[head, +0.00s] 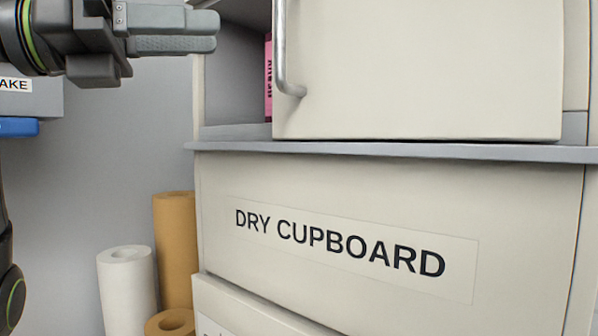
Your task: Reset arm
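My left gripper (215,33) reaches in from the upper left and points right. Its two grey fingers lie together with no clear gap, and nothing shows between them. The fingertips are in front of the left edge of the dry cupboard (330,175), near its upper opening, and left of the door handle (283,55). They appear apart from the cupboard. My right gripper is out of view.
The cream cupboard door (420,70) leaves a gap at its left, where a pink item (268,80) shows. A grey ledge (400,150) runs below. White (127,290) and brown rolls (176,245) stand at lower left. A blue-edged grey box (35,100) is at left.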

